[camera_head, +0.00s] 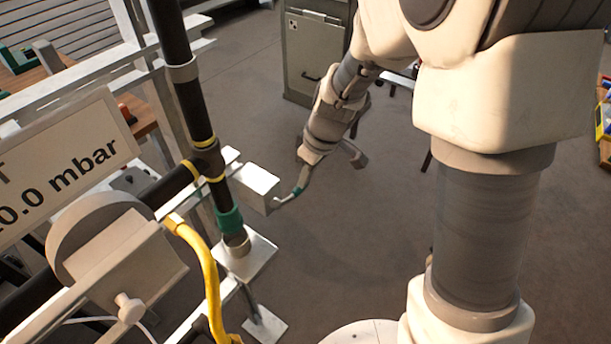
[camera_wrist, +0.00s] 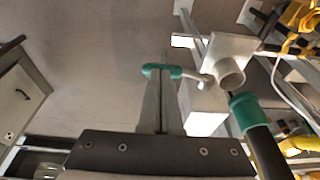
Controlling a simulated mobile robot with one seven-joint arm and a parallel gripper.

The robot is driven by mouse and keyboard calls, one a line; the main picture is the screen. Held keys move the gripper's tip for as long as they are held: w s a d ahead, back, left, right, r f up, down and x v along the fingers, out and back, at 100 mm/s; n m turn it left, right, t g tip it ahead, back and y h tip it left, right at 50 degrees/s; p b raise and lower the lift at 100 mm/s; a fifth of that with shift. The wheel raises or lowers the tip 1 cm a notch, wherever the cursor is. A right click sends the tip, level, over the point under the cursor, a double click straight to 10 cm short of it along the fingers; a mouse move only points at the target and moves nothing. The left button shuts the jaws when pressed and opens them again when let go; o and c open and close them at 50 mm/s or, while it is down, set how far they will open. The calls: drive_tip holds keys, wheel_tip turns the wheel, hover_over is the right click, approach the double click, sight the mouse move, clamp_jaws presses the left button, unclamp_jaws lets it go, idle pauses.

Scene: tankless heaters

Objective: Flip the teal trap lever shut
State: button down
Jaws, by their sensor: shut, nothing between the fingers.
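The teal trap lever shows in the wrist view as a teal grip (camera_wrist: 174,71) on a pale bent stem, which runs right toward a white box. My gripper (camera_wrist: 163,62) is shut and empty, and its fingertips overlap the teal grip; I cannot tell whether they touch it. In the head view the lever (camera_head: 297,192) sticks out rightward from the white box, low beside the black pipe. My gripper (camera_head: 303,180) reaches down to it from above, its fingertips small and hard to separate from the lever.
The white box (camera_head: 256,186) sits beside the black pipe (camera_head: 185,75), which carries a teal collar (camera_head: 229,219). A yellow hose (camera_head: 208,270) and a pressure sign (camera_head: 60,165) are at left. A grey cabinet (camera_head: 315,50) stands behind. The floor right of the lever is clear.

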wheel_tip(320, 180, down, 11)
drive_tip(key=s+a+m+g+y+b, duration=0.2)
drive_tip(key=g+y+b, duration=0.3)
drive_tip(key=g+y, duration=0.6)
drive_tip(key=shift+s+m+g+b, duration=0.4)
drive_tip(key=shift+s+a+f, duration=0.1)
drive_tip(key=shift+a, duration=0.05)
idle(0.6)
